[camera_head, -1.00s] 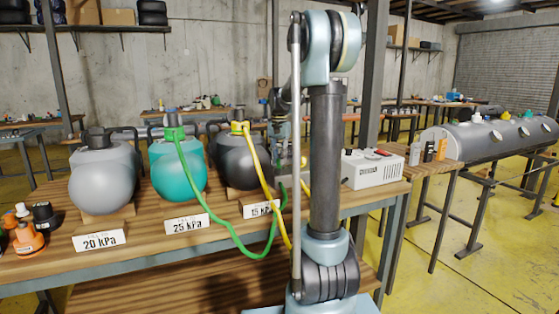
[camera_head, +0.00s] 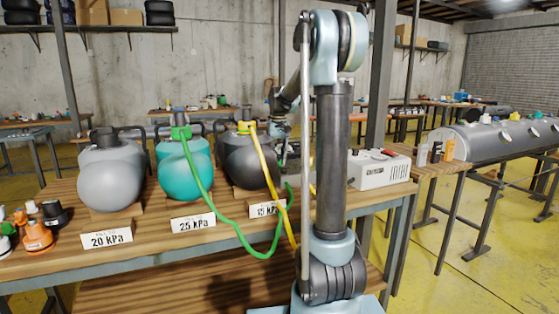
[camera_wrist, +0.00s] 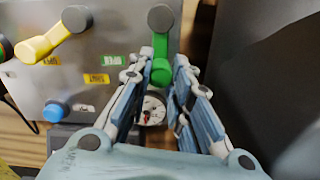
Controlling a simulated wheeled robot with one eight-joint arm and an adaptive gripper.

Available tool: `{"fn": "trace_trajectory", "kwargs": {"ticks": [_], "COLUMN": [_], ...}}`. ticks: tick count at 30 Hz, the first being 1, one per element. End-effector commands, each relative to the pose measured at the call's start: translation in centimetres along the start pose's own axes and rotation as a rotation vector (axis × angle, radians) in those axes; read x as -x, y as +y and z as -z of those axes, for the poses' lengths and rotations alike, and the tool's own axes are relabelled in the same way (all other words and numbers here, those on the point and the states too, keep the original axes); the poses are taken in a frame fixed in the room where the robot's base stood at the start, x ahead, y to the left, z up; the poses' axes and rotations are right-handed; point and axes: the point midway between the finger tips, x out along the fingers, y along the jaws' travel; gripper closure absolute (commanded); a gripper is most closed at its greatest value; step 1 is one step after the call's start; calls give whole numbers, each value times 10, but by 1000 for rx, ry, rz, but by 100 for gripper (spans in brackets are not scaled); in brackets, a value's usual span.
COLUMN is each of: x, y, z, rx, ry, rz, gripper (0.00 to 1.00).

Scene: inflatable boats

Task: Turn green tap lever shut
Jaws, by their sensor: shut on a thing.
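The green tap lever (camera_wrist: 160,70) hangs down from a round grey knob (camera_wrist: 161,18) on a grey metal panel in the wrist view. My gripper (camera_wrist: 166,62) has one finger on each side of the lever's lower end and is shut on it. The fingers partly cover the panel and a round dial gauge (camera_wrist: 152,110) below the lever. A yellow tap lever (camera_wrist: 40,44) sits to the left and slants down to the left. In the head view, my arm stands in front of the panel, and the lever and fingertips cannot be made out.
A blue knob (camera_wrist: 56,112) is low on the panel. A dark surface fills the wrist view's right side. On the bench, a green hose (camera_head: 235,237) runs from the teal tank (camera_head: 184,163) and a yellow hose (camera_head: 270,182) from the dark tank (camera_head: 246,165). A white box (camera_head: 380,170) stands right.

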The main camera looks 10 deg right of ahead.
Motion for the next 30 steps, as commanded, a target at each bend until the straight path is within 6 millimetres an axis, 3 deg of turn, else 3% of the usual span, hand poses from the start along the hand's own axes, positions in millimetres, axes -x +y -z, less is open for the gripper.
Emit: {"fn": "trace_trajectory", "kwargs": {"ticks": [12, 13, 15, 30], "x": [0, 0, 0, 0], "y": [-1, -1, -1, 3], "z": [-1, -1, 0, 1], "rx": [8, 8, 8, -66], "ry": [-1, -1, -1, 0], "rz": [1, 1, 1, 1], "gripper": [100, 75, 60, 60]}}
